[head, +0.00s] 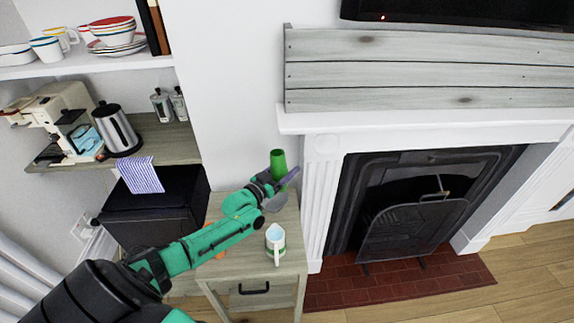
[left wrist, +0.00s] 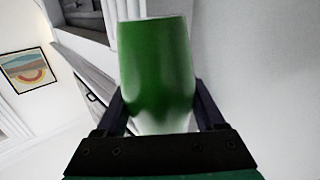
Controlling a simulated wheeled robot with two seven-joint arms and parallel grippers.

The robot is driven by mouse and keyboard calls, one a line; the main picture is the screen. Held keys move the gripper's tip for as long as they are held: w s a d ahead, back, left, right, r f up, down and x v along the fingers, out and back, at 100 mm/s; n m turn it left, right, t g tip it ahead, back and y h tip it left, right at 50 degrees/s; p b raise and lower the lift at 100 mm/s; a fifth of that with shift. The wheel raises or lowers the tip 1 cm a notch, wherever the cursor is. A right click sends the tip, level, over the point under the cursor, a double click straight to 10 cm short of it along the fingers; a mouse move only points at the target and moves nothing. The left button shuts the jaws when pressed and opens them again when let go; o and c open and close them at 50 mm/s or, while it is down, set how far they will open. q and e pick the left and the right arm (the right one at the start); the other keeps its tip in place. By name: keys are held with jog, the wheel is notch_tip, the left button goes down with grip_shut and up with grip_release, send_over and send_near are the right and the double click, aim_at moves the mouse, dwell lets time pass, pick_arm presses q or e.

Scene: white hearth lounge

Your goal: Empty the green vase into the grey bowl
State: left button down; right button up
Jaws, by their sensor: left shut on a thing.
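The green vase (head: 278,162) is held by my left gripper (head: 285,183) above the small wooden cabinet, close to the wall. In the left wrist view the vase (left wrist: 157,65) stands large between the two fingers (left wrist: 160,112), with a pale patch at its lower end. My left gripper is shut on it. What is inside the vase does not show. I cannot make out the grey bowl for certain; my left arm and gripper cover part of the cabinet top. My right gripper is in neither view.
A white and green jug (head: 275,243) stands on the cabinet (head: 245,270), below my left gripper. Something orange (head: 219,229) shows partly behind my arm. A fireplace (head: 330,190) is to the right. Shelves with a kettle (head: 117,130) and dishes are at the left.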

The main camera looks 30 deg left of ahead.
pick_arm(q)
jog(key=d+f+n+b, duration=0.5)
jog(key=f+n+b, duration=0.2)
jog(key=n, duration=0.9)
jog(key=shift+d+n, duration=0.4)
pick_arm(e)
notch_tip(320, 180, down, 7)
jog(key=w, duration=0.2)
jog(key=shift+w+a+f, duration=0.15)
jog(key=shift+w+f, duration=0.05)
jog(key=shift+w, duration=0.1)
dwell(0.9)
